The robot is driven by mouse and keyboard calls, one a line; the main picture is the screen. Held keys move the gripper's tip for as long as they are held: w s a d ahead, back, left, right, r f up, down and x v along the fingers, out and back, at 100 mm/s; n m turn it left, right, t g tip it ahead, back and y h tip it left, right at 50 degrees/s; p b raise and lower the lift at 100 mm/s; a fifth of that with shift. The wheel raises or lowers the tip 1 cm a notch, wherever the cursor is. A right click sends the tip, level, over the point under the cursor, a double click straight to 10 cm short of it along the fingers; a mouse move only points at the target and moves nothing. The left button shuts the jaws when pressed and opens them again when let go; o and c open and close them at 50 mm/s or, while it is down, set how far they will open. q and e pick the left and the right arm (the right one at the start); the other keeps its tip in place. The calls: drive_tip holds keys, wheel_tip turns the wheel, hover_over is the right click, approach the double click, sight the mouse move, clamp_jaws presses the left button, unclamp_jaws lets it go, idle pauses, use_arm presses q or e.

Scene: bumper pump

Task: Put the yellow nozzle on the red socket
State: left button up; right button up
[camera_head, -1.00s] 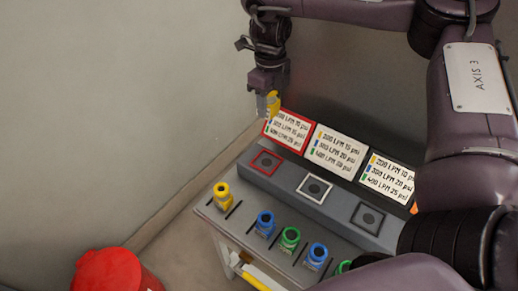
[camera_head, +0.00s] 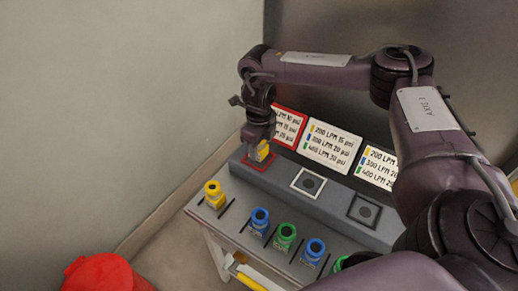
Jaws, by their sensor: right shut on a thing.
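A yellow nozzle (camera_head: 262,150) is held in my right gripper (camera_head: 256,148), low over the red-outlined socket (camera_head: 262,166) at the left end of the raised grey ledge. The gripper is shut on the nozzle and points down. The nozzle and gripper cover most of the socket, so I cannot tell whether the nozzle touches it. A second yellow nozzle (camera_head: 214,194) stands upright at the left end of the lower shelf. My left gripper is not in view.
Blue nozzles (camera_head: 259,220) (camera_head: 314,250) and a green nozzle (camera_head: 284,237) stand on the lower shelf. The white socket (camera_head: 309,182) and black socket (camera_head: 364,210) are empty. Label signs (camera_head: 334,147) stand behind. A red round object (camera_head: 104,275) is at lower left.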

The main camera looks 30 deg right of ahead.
drive_tip(key=shift+w+f, duration=0.1)
drive_tip(key=shift+f, duration=0.7)
drive_tip(key=shift+f, duration=0.15)
drive_tip(key=o, duration=1.1)
